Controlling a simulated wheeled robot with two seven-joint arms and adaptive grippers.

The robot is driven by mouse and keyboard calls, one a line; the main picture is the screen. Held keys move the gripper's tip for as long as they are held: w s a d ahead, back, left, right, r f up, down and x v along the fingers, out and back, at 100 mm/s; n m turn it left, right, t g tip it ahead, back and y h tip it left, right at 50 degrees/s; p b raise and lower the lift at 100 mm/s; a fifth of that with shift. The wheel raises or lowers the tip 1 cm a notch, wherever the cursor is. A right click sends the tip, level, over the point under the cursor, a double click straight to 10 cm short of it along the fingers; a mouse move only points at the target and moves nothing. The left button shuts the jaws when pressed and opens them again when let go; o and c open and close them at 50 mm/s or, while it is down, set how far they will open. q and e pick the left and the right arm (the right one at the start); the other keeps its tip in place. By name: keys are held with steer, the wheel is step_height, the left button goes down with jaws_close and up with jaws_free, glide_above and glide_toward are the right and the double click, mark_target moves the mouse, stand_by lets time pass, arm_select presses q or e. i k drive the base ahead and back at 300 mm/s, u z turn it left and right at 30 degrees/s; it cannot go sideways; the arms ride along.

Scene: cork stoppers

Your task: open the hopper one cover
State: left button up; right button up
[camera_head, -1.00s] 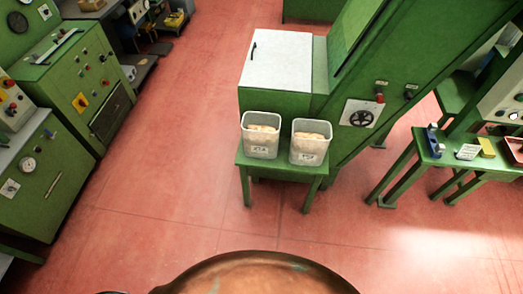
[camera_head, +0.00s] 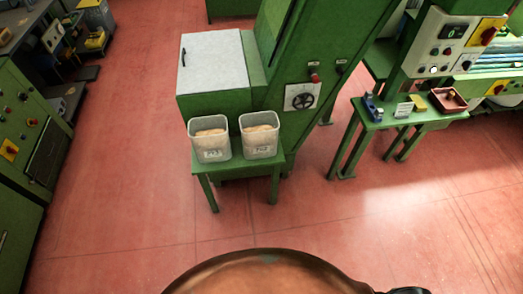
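A green hopper box (camera_head: 212,106) with a light grey cover (camera_head: 213,63) stands at the upper middle, joined to a tall green machine. The cover lies flat and shut on top, with a dark handle (camera_head: 184,57) near its left edge. I cannot tell from the view whether this is hopper one. No gripper shows. The rounded copper-brown shape at the bottom is part of my own body, and a dark bit at the lower right is too small to make out.
Two clear bins of corks (camera_head: 210,140) (camera_head: 260,137) stand on a small green stand (camera_head: 240,168) before the hopper. A green bench (camera_head: 395,118) stands right, green machines (camera_head: 30,140) left. Red floor (camera_head: 115,170) is clear.

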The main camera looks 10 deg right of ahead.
mark_target(210, 61)
steer(key=u, duration=1.4)
steer(key=i, duration=1.75)
steer(key=z, duration=0.3)
